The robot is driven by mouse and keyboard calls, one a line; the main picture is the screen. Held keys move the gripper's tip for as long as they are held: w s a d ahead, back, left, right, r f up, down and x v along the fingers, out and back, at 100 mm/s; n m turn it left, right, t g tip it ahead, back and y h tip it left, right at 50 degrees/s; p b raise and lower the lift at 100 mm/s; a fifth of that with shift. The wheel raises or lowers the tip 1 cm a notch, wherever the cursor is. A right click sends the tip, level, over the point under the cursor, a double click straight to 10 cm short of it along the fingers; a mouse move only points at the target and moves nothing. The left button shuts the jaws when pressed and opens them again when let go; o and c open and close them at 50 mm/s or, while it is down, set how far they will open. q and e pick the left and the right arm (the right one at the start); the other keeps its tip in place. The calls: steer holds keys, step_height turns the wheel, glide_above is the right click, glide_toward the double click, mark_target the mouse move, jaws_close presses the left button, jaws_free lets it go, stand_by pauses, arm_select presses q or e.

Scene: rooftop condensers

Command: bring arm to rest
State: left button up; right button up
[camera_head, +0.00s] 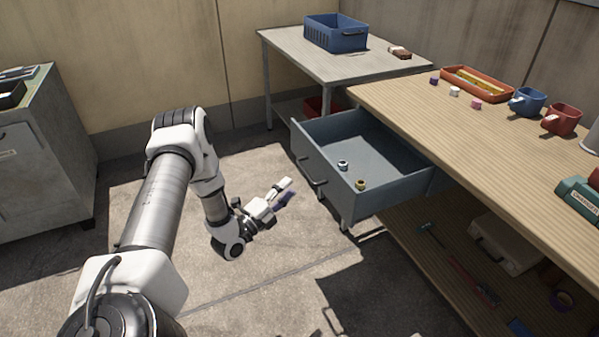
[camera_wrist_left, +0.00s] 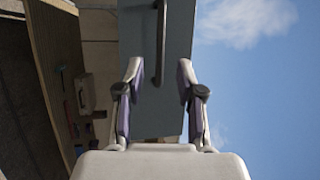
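My left arm comes in from the left in the head view and is bent down over the floor. Its gripper (camera_head: 286,191) is just left of the open drawer (camera_head: 408,196). In the left wrist view the two fingers (camera_wrist_left: 158,75) are spread, with nothing held between them. The drawer's front panel (camera_wrist_left: 176,110) and its dark bar handle (camera_wrist_left: 161,42) show beyond the fingers. In the head view the handle (camera_head: 313,174) appears a little apart from the fingertips. My right gripper is in neither view.
The drawer holds two small rings, one whitish (camera_head: 343,165) and one yellowish (camera_head: 361,184). The wooden bench (camera_head: 440,120) fills the right, with mugs and an orange tray (camera_head: 500,93). A grey table (camera_head: 310,60) holds a blue crate (camera_head: 336,36). A cabinet (camera_head: 45,170) stands left.

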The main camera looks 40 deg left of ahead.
arm_select(q)
steer(key=shift+s+f, duration=0.2)
steer(key=shift+s, duration=0.75)
steer(key=shift+s+f, duration=0.15)
steer(key=shift+s, duration=0.8)
